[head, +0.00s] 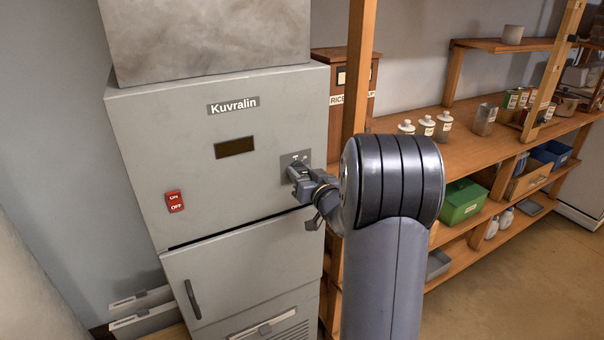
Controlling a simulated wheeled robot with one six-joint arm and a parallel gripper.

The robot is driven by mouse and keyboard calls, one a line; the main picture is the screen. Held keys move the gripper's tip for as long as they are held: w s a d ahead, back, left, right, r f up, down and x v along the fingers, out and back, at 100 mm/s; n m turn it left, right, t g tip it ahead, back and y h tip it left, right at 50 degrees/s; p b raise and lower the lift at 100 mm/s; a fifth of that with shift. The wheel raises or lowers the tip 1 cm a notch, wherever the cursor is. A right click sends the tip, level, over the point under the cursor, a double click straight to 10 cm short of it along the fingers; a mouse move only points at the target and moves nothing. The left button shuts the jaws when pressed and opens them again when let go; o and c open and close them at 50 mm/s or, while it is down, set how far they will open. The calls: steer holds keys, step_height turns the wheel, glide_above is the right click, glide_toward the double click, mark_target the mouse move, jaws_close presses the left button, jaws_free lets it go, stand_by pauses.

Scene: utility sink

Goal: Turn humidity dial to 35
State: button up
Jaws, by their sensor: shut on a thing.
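A grey cabinet (200,130) labelled "Kuvralin" stands at the left centre of the head view. On its upper front, at the right, is a small dark grey plate (303,156) with faint markings. My gripper (296,174) is at this plate, shut on what appears to be the humidity dial. The gripper and wrist hide the dial, so its setting cannot be read. A dark display window (235,147) on the cabinet shows no readable number. A red ON/OFF switch (174,201) sits at the lower left of the panel.
The lower cabinet door has a dark handle (193,299). A wooden post (357,75) stands just right of the cabinet, close behind my arm. Wooden shelves (470,150) with jars and a green box (461,202) fill the right side. Open floor lies at the lower right.

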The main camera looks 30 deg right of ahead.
steer(key=o, duration=1)
steer(key=shift+s, duration=0.1)
steer(key=s+b, duration=0.1)
steer(key=s, duration=0.4)
steer(key=s+b, duration=0.1)
steer(key=s, duration=0.4)
steer(key=shift+s+d, duration=0.2)
steer(key=shift+s, duration=0.15)
steer(key=shift+w, duration=0.15)
steer(key=w+p, duration=0.2)
steer(key=w, duration=0.8)
steer(key=shift+a, duration=0.2)
steer(key=shift+w, duration=0.3)
